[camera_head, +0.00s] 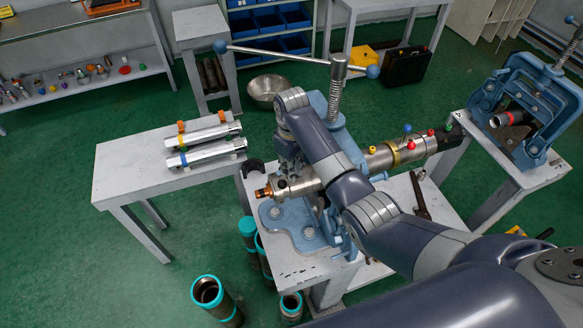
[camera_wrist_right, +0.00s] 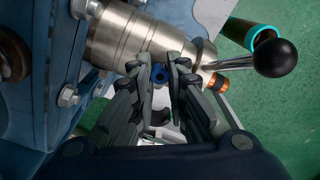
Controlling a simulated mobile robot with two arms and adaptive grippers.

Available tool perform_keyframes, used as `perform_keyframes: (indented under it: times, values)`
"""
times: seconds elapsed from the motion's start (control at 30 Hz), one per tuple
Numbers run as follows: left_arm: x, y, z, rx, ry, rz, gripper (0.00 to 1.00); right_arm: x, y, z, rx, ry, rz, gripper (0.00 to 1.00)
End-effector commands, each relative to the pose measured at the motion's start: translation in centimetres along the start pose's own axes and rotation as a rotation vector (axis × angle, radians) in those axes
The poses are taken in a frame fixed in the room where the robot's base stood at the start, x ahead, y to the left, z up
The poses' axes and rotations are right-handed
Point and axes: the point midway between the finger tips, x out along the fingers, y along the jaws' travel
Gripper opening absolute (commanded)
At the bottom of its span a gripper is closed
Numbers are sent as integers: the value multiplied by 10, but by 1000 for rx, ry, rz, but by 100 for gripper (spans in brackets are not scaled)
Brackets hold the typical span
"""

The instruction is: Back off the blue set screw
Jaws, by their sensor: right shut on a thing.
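The blue set screw (camera_wrist_right: 159,73) shows in the right wrist view, on the steel tool body (camera_wrist_right: 120,38). My right gripper (camera_wrist_right: 159,84) has its two dark fingers on either side of the screw and is shut on it. In the head view my right gripper (camera_head: 289,160) is above the near left end of the tool (camera_head: 300,185), which lies through the blue pipe vise (camera_head: 335,130). The screw is hidden by the gripper there. My left gripper is not in view.
A black-knobbed lever (camera_wrist_right: 275,57) sticks out close to the right finger. The vise's long handle (camera_head: 285,55) spans above the arm. A side table (camera_head: 125,175) holds two steel cylinders. Teal-rimmed pipes (camera_head: 207,290) stand on the green floor.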

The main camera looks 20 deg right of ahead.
Motion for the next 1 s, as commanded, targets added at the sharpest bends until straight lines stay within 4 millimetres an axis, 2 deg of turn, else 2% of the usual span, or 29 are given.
perform_keyframes:
  times: [0.4, 0.97, 1.0]
  values:
    - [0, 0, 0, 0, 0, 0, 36, 5, -2, 3, -196, -10, -7, 0]
    - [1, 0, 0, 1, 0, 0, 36, 6, -3, 4, -224, -13, -9, 0]
    - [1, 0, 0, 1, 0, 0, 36, 6, -3, 4, -224, -13, -9, 19]
